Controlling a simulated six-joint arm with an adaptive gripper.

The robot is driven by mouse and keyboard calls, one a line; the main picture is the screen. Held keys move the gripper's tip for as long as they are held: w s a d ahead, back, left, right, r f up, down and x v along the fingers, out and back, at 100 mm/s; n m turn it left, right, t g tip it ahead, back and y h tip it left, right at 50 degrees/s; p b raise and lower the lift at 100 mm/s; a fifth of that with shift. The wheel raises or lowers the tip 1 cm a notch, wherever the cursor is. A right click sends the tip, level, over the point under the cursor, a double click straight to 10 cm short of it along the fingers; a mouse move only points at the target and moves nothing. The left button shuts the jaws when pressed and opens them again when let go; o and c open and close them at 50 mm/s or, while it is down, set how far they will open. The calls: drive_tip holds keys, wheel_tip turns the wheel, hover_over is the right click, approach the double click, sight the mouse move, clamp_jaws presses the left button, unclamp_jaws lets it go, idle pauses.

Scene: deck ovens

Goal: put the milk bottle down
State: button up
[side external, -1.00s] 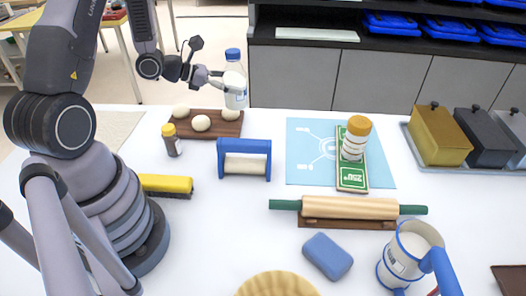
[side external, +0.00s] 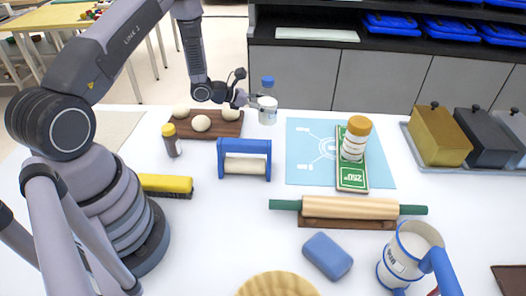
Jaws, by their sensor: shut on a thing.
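The milk bottle (side external: 268,108) is white with a blue cap and looks upright. My gripper (side external: 254,101) is shut on it from its left side. The bottle is at the back of the white table, just right of the wooden board with dough balls. Its base shows behind the blue-framed roller, and I cannot tell whether it touches the table.
The wooden board (side external: 222,128) holds several dough balls. The blue-framed roller (side external: 244,160) stands in front of the bottle. A light blue mat (side external: 300,172) lies to the right, with an orange-capped jar (side external: 354,140) on a green card. A rolling pin (side external: 350,208) lies nearer.

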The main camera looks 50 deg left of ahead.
drive_tip(key=shift+w+f, duration=0.6)
drive_tip(key=shift+f, duration=0.15)
drive_tip(key=shift+w+a+f, duration=0.1)
drive_tip(key=shift+w+f, duration=0.05)
drive_tip(key=shift+f, duration=0.75)
drive_tip(key=shift+w+f, duration=0.1)
drive_tip(key=shift+f, duration=0.8)
drive_tip(key=shift+f, duration=0.1)
drive_tip(key=o, duration=1.2)
drive_tip(key=shift+o, duration=0.2)
